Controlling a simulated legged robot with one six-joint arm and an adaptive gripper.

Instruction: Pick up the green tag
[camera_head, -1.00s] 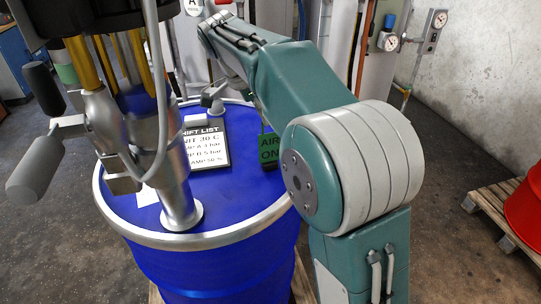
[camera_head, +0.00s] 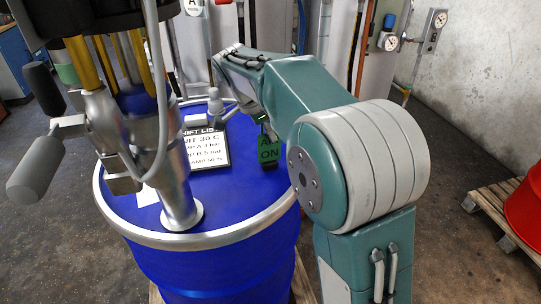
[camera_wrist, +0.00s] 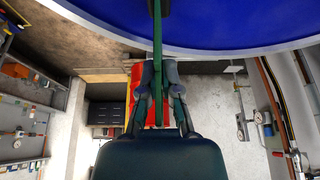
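The green tag (camera_head: 268,154), with dark lettering, stands upright at the right of the blue drum's lid (camera_head: 225,185). Its upper part is partly hidden by my gripper (camera_head: 264,122) in the head view. In the wrist view the green tag (camera_wrist: 157,35) shows edge-on as a thin strip running between the two fingertips of my gripper (camera_wrist: 158,75). The fingers are close together with the strip between them, and they look shut on it. The tag's foot looks still at the lid.
A shift list board (camera_head: 207,148) lies on the lid left of the tag. A metal pump with a grey handle (camera_head: 35,170) stands on the left of the drum. A red drum (camera_head: 524,205) on a pallet is at far right. Pipes and gauges line the back wall.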

